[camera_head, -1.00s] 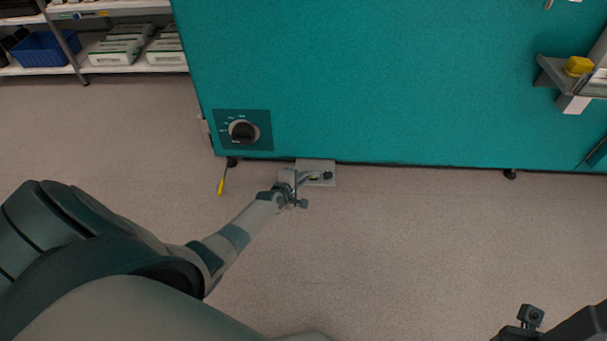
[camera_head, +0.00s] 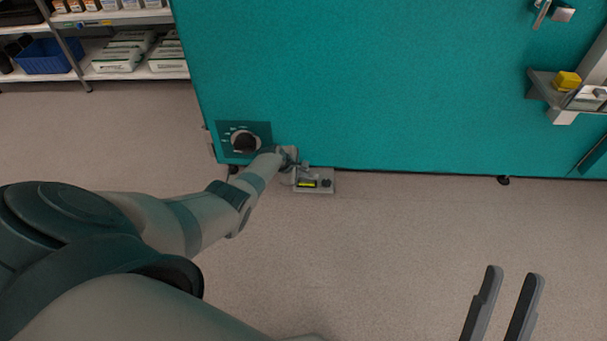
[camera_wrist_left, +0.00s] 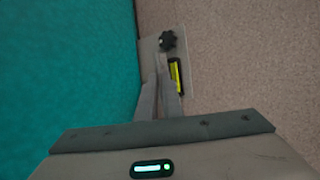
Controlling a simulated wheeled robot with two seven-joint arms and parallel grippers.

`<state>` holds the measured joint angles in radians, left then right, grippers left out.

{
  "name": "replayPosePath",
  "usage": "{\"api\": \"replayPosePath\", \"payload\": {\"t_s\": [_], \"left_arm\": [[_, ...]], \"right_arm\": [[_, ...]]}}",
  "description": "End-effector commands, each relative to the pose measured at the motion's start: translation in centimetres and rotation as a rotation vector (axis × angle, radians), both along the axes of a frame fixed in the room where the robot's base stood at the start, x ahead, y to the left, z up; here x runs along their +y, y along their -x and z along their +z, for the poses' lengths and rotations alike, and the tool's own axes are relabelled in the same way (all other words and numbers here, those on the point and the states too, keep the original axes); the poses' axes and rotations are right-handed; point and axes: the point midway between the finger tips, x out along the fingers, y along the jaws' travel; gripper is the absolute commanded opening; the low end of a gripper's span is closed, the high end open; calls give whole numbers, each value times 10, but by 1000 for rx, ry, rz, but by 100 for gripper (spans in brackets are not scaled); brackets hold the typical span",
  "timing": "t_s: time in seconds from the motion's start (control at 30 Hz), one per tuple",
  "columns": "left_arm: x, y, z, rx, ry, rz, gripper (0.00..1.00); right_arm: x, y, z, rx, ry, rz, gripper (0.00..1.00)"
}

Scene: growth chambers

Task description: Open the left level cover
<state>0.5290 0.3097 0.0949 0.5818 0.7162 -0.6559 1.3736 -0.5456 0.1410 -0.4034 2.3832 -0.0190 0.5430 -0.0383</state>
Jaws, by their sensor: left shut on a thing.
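The left level is a small grey plate (camera_head: 327,188) at the foot of the turquoise chamber, with a yellow-green vial (camera_head: 307,184) and a black knob. In the left wrist view the vial (camera_wrist_left: 176,76) shows uncovered beside my fingers. My left gripper (camera_head: 303,167) is at the plate's upper left, close to the chamber's lower edge. Its fingers (camera_wrist_left: 160,62) are close together, shut on the level cover, which they mostly hide. My right gripper (camera_head: 513,271) is open and empty over the floor at the lower right.
The turquoise chamber (camera_head: 400,90) rises right behind the level. A dial (camera_head: 243,141) is on its lower left corner. A bracket with a yellow block (camera_head: 567,80) sticks out at right. Shelves stand at the upper left. The floor in front is clear.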

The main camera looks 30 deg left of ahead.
Motion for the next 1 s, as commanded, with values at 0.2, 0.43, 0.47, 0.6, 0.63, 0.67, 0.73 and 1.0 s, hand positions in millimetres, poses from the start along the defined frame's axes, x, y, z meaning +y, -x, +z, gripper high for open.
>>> {"api": "replayPosePath", "payload": {"t_s": [0.2, 0.43, 0.47, 0.6, 0.63, 0.67, 0.73, 1.0], "left_arm": [[4, -4, 2, 50, 29, 2, 0], [5, -6, 2, 73, 42, 1, 0], [5, -6, 2, 74, 43, 1, 0], [5, -6, 2, 77, 44, 1, 0], [5, -5, 2, 77, 44, 1, 0], [5, -5, 2, 77, 44, 1, 0], [5, -5, 2, 77, 44, 1, 0], [5, -5, 2, 76, 44, 0, 26]], "right_arm": [[-1, 0, 1, -13, -4, -2, 31], [-2, 0, 3, -20, -7, -2, 31], [-2, 0, 3, -22, -7, -3, 31], [-2, -1, 5, -28, -7, -4, 31], [-2, -1, 5, -30, -7, -4, 31], [-2, -1, 5, -31, -6, -4, 31], [-3, -1, 6, -32, -7, -4, 31], [-3, -1, 6, -30, -7, -5, 31]]}}
